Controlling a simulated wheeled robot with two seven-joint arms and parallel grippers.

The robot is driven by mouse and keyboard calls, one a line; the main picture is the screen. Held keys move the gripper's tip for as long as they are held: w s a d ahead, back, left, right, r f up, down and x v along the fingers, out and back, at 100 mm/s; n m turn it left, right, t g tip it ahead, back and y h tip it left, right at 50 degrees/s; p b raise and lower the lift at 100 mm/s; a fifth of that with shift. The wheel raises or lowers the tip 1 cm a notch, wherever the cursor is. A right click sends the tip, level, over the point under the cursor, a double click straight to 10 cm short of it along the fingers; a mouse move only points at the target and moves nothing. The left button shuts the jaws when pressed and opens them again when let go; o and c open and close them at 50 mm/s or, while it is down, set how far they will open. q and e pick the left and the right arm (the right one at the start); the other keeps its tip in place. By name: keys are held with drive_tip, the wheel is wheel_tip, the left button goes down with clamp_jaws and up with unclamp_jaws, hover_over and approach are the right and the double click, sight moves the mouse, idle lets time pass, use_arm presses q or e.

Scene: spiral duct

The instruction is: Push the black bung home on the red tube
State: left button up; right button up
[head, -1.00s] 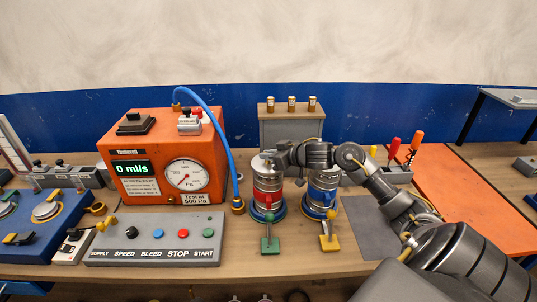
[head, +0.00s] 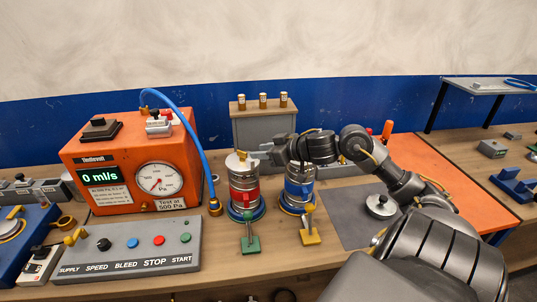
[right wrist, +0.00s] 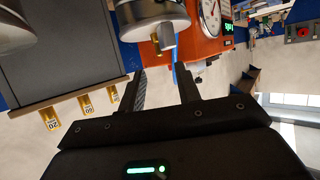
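The red tube (head: 244,190) stands upright on a blue base, a silver metal cylinder with a red band. A brass-coloured fitting (head: 240,156) shows on its top. I cannot make out a black bung on it at this size. A silver disc with a dark knob (head: 381,206) lies on the grey mat; I cannot tell whether it is the bung. My right gripper (head: 268,152) is just right of the red tube's top, apart from it. In the right wrist view its fingers (right wrist: 161,80) are apart with nothing between them. My left gripper is out of view.
The blue-banded tube (head: 298,188) stands close to the right, under my right arm. Green (head: 249,240) and yellow (head: 310,232) levers stand in front. The orange tester (head: 130,165) with its blue hose (head: 200,150) is left. A grey cabinet (head: 262,128) stands behind.

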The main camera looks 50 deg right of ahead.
drive_tip(key=shift+v, duration=1.15)
